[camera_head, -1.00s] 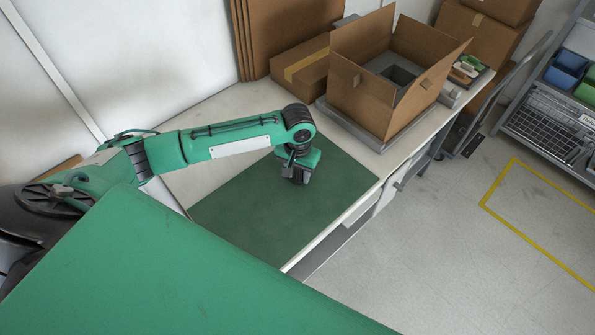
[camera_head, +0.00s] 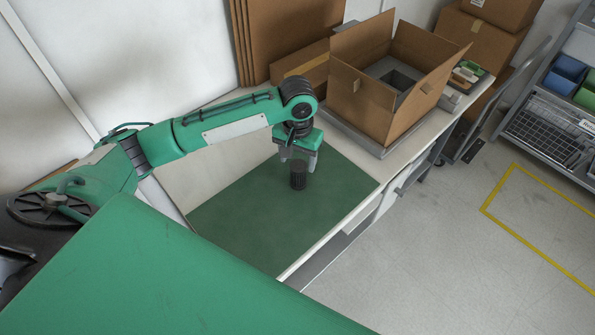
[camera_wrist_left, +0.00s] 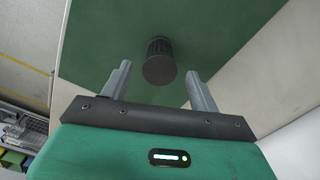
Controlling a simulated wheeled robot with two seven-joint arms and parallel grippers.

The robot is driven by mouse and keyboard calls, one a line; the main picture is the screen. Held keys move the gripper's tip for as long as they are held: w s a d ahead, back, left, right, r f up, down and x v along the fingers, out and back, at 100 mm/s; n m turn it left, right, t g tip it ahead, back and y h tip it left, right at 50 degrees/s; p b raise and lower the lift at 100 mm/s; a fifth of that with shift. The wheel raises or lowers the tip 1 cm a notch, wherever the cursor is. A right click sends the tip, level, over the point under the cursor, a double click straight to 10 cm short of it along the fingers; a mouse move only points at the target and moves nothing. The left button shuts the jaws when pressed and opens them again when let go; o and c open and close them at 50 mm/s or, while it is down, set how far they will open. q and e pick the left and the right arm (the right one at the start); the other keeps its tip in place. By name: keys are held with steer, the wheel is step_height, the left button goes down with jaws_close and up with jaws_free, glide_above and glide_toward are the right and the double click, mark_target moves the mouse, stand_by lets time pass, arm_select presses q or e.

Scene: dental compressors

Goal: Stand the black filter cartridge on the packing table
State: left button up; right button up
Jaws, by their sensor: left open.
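The black filter cartridge (camera_head: 299,176) stands upright on the green mat (camera_head: 240,225) of the packing table (camera_head: 215,165). It is a dark ribbed cylinder. My left gripper (camera_head: 299,161) is open just above and behind it, with its fingers apart. In the left wrist view the cartridge (camera_wrist_left: 159,62) shows beyond the gap between the two open fingers (camera_wrist_left: 160,78), touching neither as far as I can see. My right gripper is in neither view.
An open cardboard box (camera_head: 375,100) with a grey insert stands on a grey platform at the table's back right. Flat cardboard sheets (camera_head: 285,40) lean on the wall. The mat around the cartridge is clear. A wire shelf (camera_head: 550,125) stands far right.

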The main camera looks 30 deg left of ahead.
arm_select(q)
steer(key=shift+r, duration=1.8)
